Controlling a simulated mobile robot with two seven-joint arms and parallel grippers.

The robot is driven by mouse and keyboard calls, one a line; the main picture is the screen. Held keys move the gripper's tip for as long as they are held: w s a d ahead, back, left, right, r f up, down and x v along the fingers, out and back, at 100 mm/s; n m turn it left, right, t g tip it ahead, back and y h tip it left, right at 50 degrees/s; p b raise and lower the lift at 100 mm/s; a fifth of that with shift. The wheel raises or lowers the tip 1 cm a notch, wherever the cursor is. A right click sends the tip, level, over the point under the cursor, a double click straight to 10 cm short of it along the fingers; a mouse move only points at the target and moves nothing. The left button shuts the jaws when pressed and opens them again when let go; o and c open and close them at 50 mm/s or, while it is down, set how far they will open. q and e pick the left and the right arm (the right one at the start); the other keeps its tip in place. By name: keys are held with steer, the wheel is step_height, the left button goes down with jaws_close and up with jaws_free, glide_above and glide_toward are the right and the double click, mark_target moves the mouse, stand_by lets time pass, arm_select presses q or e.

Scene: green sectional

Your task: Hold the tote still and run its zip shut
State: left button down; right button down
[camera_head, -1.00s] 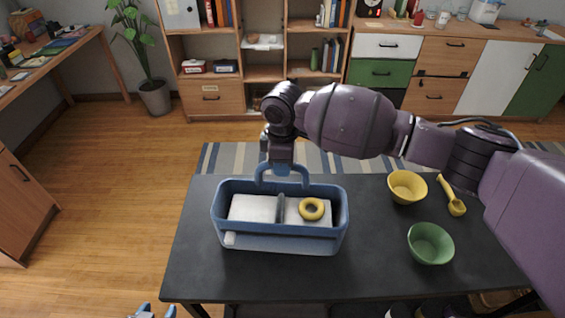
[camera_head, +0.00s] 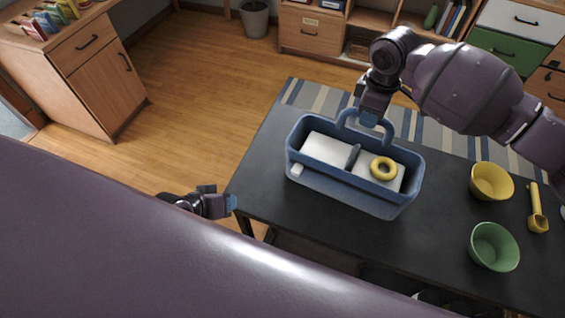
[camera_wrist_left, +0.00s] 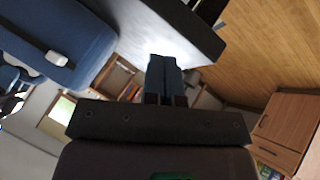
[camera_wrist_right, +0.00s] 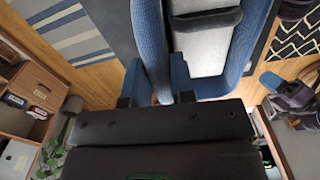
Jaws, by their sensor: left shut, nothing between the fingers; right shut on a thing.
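The blue tote (camera_head: 350,190) stands upright on the dark table. Its top is open, showing a pale inside, a dark upright piece (camera_head: 352,157) and a yellow ring (camera_head: 383,168). A small white block, seemingly the zip pull (camera_head: 297,170), sits at the tote's left front corner; it also shows in the left wrist view (camera_wrist_left: 57,58), at the end of a dark strip. My right gripper (camera_head: 369,118) is shut on the tote's far handle (camera_wrist_right: 150,35). My left gripper (camera_head: 232,203) is shut and empty, off the table's left edge, apart from the tote.
On the dark table (camera_head: 340,240), a yellow bowl (camera_head: 491,182), a green bowl (camera_head: 494,247) and a yellow scoop (camera_head: 537,210) stand right of the tote. The tabletop in front of the tote is clear. A striped rug (camera_head: 305,95) lies behind the table.

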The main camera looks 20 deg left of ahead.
arm_select(q)
steer(key=w+r+m+g+h, duration=0.2)
steer(key=w+r+m+g, duration=0.35)
steer(key=r, duration=0.85)
steer(key=w+d+f+t, duration=0.1)
steer(key=w+d+f, duration=0.4)
steer(key=d+f, duration=0.2)
steer(key=shift+w+d+f, duration=0.2)
steer(key=shift+d+f, duration=0.15)
steer(key=shift+d, duration=1.05)
steer(key=shift+d+t, duration=0.1)
steer(key=shift+t, duration=0.15)
steer(key=s+d, duration=0.1)
steer(key=d, duration=1.7)
steer(key=shift+s+d, duration=0.35)
steer(key=shift+s, duration=0.05)
